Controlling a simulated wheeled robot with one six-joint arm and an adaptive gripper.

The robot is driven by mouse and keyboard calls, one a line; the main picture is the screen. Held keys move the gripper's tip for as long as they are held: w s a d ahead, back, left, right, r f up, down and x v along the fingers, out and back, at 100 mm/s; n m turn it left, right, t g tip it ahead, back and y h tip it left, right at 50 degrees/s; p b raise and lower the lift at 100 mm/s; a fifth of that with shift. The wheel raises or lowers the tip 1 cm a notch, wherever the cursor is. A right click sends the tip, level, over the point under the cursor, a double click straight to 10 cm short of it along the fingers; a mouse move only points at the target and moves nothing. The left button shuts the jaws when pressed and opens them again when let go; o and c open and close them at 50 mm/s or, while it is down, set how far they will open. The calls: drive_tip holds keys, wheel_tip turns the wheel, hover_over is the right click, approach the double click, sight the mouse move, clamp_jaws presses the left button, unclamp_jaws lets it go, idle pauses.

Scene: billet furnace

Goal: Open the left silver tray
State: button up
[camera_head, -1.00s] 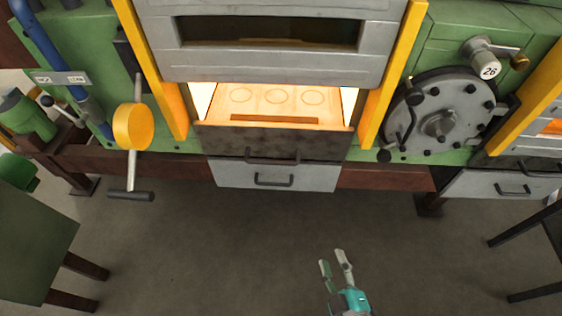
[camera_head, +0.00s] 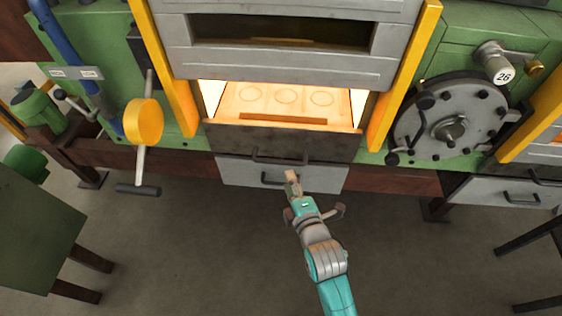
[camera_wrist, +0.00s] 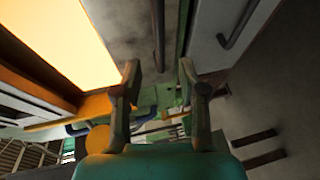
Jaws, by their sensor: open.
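The left silver tray (camera_head: 325,180) is a pale drawer front below the glowing furnace opening. It looks shut, flush under the dark door ledge. I see no contact with the handle.
The dark furnace door (camera_head: 230,139) with its own handle (camera_head: 280,156) sits directly above the tray. A second silver tray (camera_head: 475,190) is at the right. A yellow-hubbed lever (camera_head: 143,122) hangs at the left. The floor (camera_head: 200,240) in front is clear.

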sight(282, 164)
drive_tip(key=x, duration=0.9)
clamp_jaws()
